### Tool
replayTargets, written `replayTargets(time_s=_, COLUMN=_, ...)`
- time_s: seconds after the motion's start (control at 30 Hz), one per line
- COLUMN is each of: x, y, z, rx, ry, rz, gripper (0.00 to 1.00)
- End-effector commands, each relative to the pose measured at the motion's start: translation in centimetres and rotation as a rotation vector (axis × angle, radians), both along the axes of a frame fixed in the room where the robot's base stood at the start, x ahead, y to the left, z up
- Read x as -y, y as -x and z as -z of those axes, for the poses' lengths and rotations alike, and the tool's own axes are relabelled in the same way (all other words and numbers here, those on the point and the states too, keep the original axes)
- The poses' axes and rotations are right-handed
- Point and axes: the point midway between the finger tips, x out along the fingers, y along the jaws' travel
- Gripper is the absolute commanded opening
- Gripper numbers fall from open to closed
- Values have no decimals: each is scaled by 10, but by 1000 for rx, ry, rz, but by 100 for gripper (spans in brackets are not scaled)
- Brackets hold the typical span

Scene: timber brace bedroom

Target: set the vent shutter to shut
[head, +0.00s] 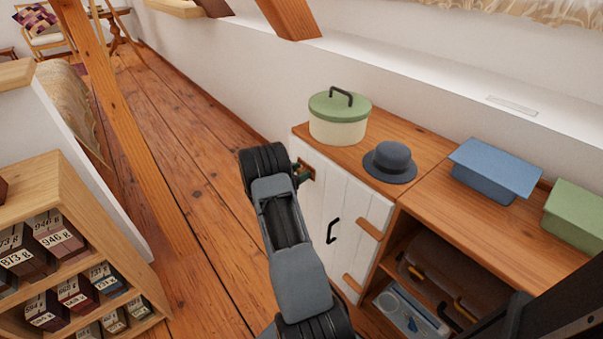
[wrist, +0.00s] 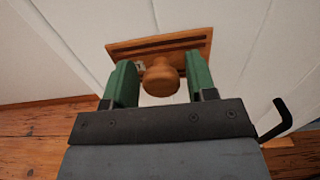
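The vent shutter (wrist: 185,41) is a small wooden plate with dark slots on the white cabinet door. Its round wooden knob (wrist: 162,77) sticks out toward me in the wrist view. My gripper (wrist: 160,80) is open, with one green finger on each side of the knob and narrow gaps left and right. I cannot tell whether the fingertips touch the plate. In the head view, my gripper (head: 300,174) is at the upper part of the door, and only a bit of the shutter (head: 308,171) shows past it. The plate's lower part is partly hidden by the knob and fingers.
The white door (head: 345,210) has a black handle (head: 332,230), also in the wrist view (wrist: 275,120). A green-lidded pot (head: 338,125), a grey hat (head: 390,162) and a blue box (head: 490,175) stand on the cabinet top. Wooden floor (head: 190,180) lies open to the left.

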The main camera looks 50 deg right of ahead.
Motion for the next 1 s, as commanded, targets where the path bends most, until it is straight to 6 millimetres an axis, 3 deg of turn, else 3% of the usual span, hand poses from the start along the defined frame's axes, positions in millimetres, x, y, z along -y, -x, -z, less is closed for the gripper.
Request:
replayTargets(time_s=0.33, x=-1, y=1, z=0, rx=-1, ry=0, rz=1, gripper=60)
replayTargets(time_s=0.47, x=-11, y=-1, z=0, rx=-1, ry=0, rz=1, gripper=60)
replayTargets(time_s=1.0, x=-111, y=-18, z=-1, rx=-1, ry=0, rz=-1, gripper=60)
